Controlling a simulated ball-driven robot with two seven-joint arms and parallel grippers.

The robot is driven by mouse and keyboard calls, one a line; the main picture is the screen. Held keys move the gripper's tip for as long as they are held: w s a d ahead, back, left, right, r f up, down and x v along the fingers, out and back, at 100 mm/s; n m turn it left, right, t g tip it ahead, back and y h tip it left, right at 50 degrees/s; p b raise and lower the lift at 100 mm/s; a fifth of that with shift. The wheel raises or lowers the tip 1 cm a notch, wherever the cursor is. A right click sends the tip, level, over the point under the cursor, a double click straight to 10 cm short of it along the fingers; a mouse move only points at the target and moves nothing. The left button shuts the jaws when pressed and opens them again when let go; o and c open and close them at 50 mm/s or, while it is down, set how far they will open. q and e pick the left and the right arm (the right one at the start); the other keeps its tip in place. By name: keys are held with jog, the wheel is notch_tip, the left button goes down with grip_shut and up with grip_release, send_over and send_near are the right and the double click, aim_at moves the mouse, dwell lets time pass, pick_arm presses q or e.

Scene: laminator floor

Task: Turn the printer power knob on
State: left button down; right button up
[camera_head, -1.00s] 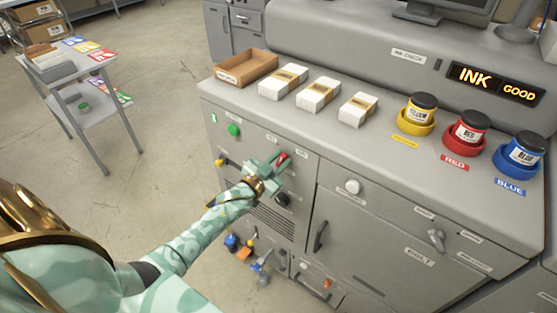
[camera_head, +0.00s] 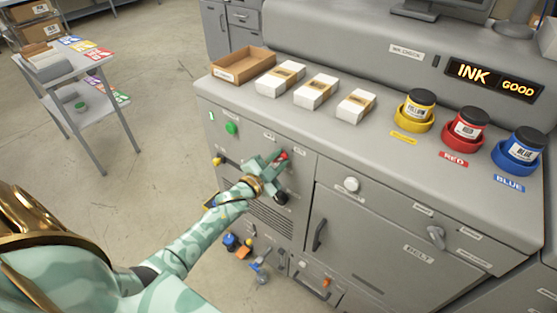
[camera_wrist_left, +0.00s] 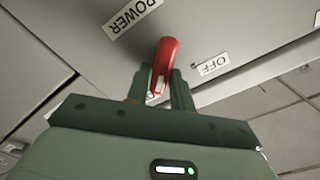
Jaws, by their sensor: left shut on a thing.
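The red power knob (camera_head: 284,156) is on the front panel of the grey printer (camera_head: 300,150), mostly covered by my left gripper (camera_head: 274,164). In the left wrist view the knob (camera_wrist_left: 165,60) is a red bar between the two green fingers of my left gripper (camera_wrist_left: 159,88), which is shut on it. A POWER label (camera_wrist_left: 130,16) lies above left of the knob and an OFF label (camera_wrist_left: 213,65) to its right. Another label behind the fingers is mostly hidden. My right gripper is out of view.
A green button (camera_head: 232,128) and a black knob (camera_head: 281,197) are near my left gripper on the panel. A cardboard tray (camera_head: 242,66), white packs and yellow, red and blue ink jars stand on top. A side table (camera_head: 84,108) stands left; the floor between is clear.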

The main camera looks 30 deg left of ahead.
pick_arm(q)
jog(key=shift+f, duration=0.1)
jog(key=c, duration=1.2)
grip_release()
jog(key=shift+c, duration=0.2)
jog(key=shift+s, duration=0.1)
jog(key=s+a+p, duration=0.1)
jog(key=s, duration=1.5)
jog(key=shift+a, duration=0.15)
